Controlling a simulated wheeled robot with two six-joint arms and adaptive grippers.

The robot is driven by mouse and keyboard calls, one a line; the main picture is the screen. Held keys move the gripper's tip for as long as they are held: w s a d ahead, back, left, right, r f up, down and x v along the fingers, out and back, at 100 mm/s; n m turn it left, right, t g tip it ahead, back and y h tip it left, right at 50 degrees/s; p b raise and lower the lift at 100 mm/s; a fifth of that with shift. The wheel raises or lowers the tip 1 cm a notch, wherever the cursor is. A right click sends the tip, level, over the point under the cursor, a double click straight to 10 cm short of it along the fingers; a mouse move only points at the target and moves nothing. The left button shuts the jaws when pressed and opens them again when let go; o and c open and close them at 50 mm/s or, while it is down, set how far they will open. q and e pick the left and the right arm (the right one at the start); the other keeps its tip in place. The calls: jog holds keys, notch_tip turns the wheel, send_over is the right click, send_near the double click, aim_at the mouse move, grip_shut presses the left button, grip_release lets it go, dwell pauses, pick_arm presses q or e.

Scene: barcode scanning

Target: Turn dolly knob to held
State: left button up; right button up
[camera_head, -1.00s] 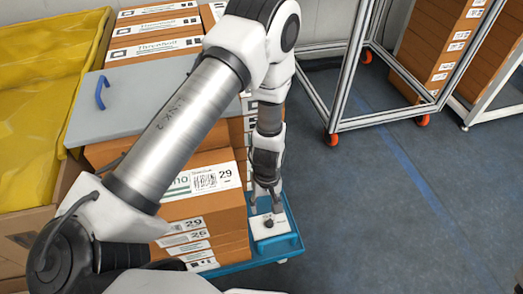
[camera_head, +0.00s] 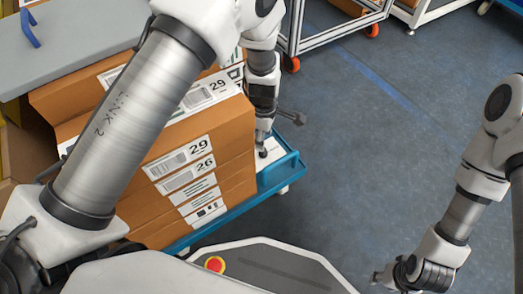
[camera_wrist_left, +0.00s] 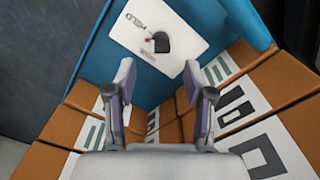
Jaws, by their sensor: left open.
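The knob (camera_wrist_left: 161,42) is a small dark piece on a white plate (camera_wrist_left: 190,37), set on the blue dolly (camera_wrist_left: 103,62). In the left wrist view it lies beyond my fingertips, apart from them. My left gripper (camera_wrist_left: 160,82) is open, with nothing between its fingers. In the head view my left gripper (camera_head: 278,129) points down over the dolly's corner. One finger is close above the knob (camera_head: 262,153) and the other sticks out to the right. Whether that finger touches the knob cannot be told. My right gripper (camera_head: 390,277) is at the lower right; its fingers are unclear.
Orange-brown cartons (camera_head: 205,180) with white labels are stacked on the dolly beside the plate. A grey board with a blue handle (camera_head: 30,28) lies at the upper left. A metal rack on orange castors (camera_head: 292,64) stands behind. The floor to the right is clear.

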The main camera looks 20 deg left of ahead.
pick_arm(q)
notch_tip(320, 180, down, 6)
jog(key=b, duration=0.2)
jog(key=shift+r+b, duration=0.1)
jog(key=shift+b, duration=0.3)
jog(key=shift+r, duration=0.1)
pick_arm(e)
jog(key=f, duration=0.3)
jog(key=shift+w+f, duration=0.2)
jog(key=shift+f, duration=0.05)
pick_arm(q)
grip_shut()
jog(key=shift+r+m+p, duration=0.15)
jog(key=shift+m+p, duration=0.15)
jog(key=shift+p, duration=0.55)
jog(key=m+p, duration=0.3)
jog(key=p, duration=0.2)
jog(key=shift+r, duration=0.15)
jog(key=shift+m+p, duration=1)
jog(key=shift+m, duration=0.2)
jog(key=shift+f+m+p, duration=0.25)
jog(key=shift+m+p, duration=0.3)
jog(key=shift+m, duration=0.15)
pick_arm(e)
notch_tip(320, 180, up, 10)
jog(key=shift+s+f, duration=0.25)
jog(key=shift+s, duration=0.1)
